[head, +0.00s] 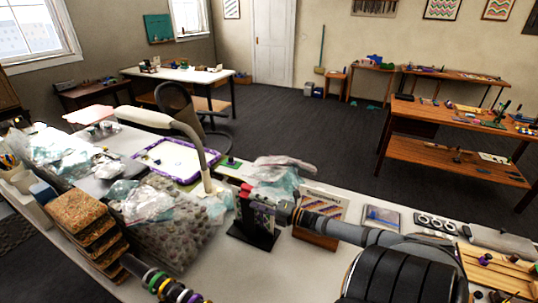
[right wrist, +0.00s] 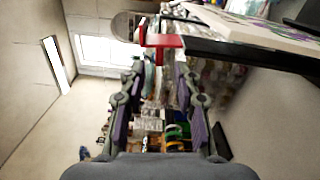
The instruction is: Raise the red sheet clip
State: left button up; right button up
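The red sheet clip (right wrist: 163,41) shows in the right wrist view, just beyond my fingertips at the edge of a dark upright stand. In the head view a small red piece, likely the same clip (head: 246,188), sits at the top of the black stand (head: 256,233) holding printed sheets. My right gripper (right wrist: 159,76) is open, its two fingers apart with nothing held between them. In the head view the right gripper (head: 276,207) reaches in from the right, close beside the stand and partly blending with it. My left gripper is not in view.
A crumpled clear bag (head: 280,175) lies right behind the stand. Bare white tabletop (head: 225,265) shows in front.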

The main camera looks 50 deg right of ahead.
jog(key=v, duration=0.6)
jog(key=shift+s, duration=0.15)
dwell(0.3)
